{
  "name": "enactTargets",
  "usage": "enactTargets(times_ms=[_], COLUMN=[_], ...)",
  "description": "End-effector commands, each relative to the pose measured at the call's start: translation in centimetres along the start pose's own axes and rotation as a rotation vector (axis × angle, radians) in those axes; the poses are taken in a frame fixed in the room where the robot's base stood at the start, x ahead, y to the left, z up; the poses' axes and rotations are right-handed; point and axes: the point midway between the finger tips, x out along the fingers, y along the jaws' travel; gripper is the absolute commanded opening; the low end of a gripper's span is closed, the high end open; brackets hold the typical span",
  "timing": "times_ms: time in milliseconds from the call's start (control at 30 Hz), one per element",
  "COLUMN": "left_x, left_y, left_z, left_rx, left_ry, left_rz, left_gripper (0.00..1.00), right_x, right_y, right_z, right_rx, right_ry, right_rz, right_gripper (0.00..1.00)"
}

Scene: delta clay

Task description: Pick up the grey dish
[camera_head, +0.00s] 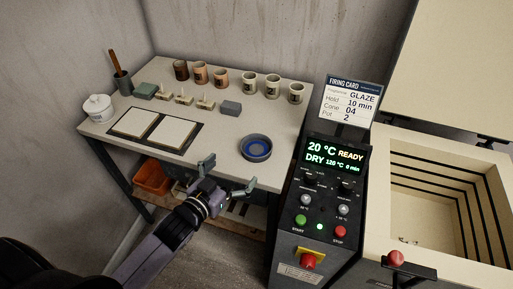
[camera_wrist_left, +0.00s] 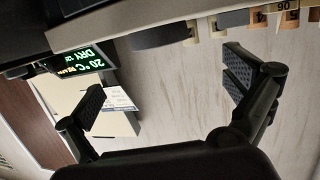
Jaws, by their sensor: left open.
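The grey dish (camera_head: 256,155) is a round, shallow bowl with a blue inside. It sits upright near the front right of the worktable (camera_head: 215,140) in the head view. My left gripper (camera_head: 229,172) is open and empty at the table's front edge, in front and a little left of the dish, apart from it. In the left wrist view my gripper (camera_wrist_left: 165,88) is spread wide with nothing between its fingers. A dark grey rounded shape (camera_wrist_left: 160,37) shows beyond the fingers there; I cannot tell if it is the dish. My right gripper is not in view.
White tiles (camera_head: 153,128) lie left of the dish. A grey block (camera_head: 231,108), small stands and several cups (camera_head: 249,85) are behind it. The control panel (camera_head: 325,190) and open kiln (camera_head: 430,200) stand right of the table. The tabletop around the dish is clear.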

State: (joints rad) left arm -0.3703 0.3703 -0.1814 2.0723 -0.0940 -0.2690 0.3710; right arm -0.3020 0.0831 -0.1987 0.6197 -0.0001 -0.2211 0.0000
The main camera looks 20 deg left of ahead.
Motion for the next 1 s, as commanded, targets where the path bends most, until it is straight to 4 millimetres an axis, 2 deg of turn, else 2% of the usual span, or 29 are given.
enactTargets(times_ms=[100, 233, 500, 800, 1000], left_x=[2.5, 4.5, 6.4, 10.4, 11.0], left_y=[0.0, 0.0, 0.0, 0.0, 0.0], left_z=[-0.2, -0.1, -0.1, 0.0, 0.1], left_rx=[-0.001, -0.001, -0.001, -0.001, -0.001], left_ry=[0.002, 0.000, 0.000, -0.001, -0.001], left_rz=[-0.001, -0.001, -0.001, 0.000, 0.001], left_gripper=[1.00, 1.00, 1.00, 1.00, 1.00], right_x=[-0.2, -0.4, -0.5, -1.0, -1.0], right_y=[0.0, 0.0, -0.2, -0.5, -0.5], right_z=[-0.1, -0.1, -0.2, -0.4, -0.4], right_rx=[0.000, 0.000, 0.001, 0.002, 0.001], right_ry=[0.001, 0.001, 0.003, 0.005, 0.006], right_rz=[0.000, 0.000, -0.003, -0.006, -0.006], right_gripper=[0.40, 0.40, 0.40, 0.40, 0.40])
